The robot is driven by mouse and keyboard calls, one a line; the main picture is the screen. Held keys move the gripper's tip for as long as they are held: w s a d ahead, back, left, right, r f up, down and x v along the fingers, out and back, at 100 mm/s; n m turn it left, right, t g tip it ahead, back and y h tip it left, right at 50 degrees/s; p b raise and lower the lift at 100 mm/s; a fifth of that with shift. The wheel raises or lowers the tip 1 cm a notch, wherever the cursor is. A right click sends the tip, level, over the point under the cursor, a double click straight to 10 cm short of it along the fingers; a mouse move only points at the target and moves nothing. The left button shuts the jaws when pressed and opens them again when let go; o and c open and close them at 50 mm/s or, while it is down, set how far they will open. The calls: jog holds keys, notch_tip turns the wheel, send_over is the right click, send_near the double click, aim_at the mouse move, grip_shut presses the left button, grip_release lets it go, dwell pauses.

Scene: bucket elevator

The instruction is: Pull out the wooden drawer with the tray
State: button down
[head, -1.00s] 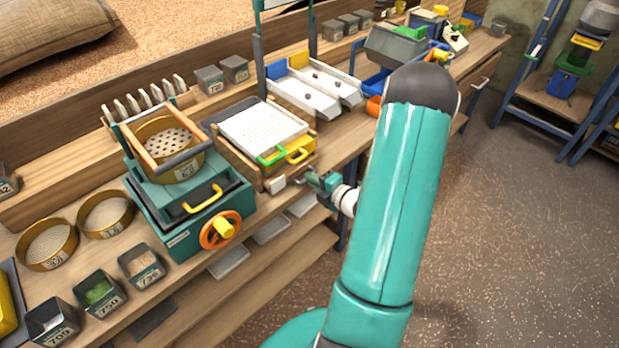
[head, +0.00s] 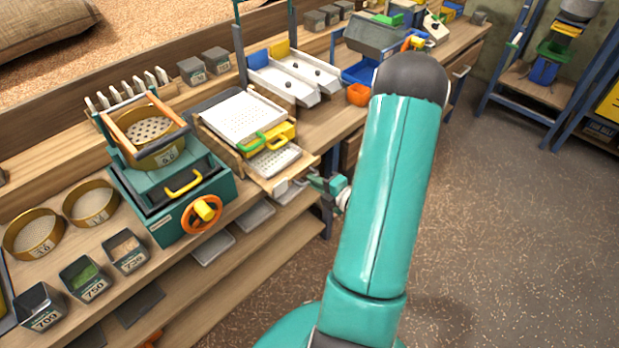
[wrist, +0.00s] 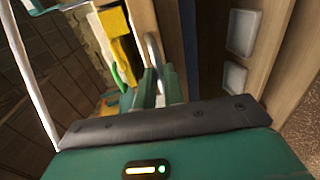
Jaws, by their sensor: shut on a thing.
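The wooden drawer (head: 297,173) stands partly out of its wooden housing below the white perforated tray (head: 246,117). A grey perforated tray (head: 277,161) shows inside the open drawer. My gripper (head: 317,183) is at the drawer's front, to the right of its small pale label. In the wrist view my gripper's green fingers (wrist: 155,90) are shut on the drawer's curved metal handle (wrist: 152,48). Much of the handle is hidden between the fingers. The drawer's wooden face (wrist: 172,40) shows beside it.
A yellow handle (head: 283,136) and a green handle (head: 251,143) stick out above the drawer. A teal sieve machine (head: 173,190) with an orange handwheel (head: 202,214) stands left. Pale trays (head: 213,248) lie on the shelf below. The floor (head: 500,230) at right is clear.

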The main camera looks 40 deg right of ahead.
jog(key=c, duration=1.8)
grip_release()
jog(key=shift+o, duration=0.2)
jog(key=shift+s, duration=0.1)
jog(key=v, duration=1.3)
jog(key=shift+s+r, duration=0.15)
jog(key=shift+s, duration=0.15)
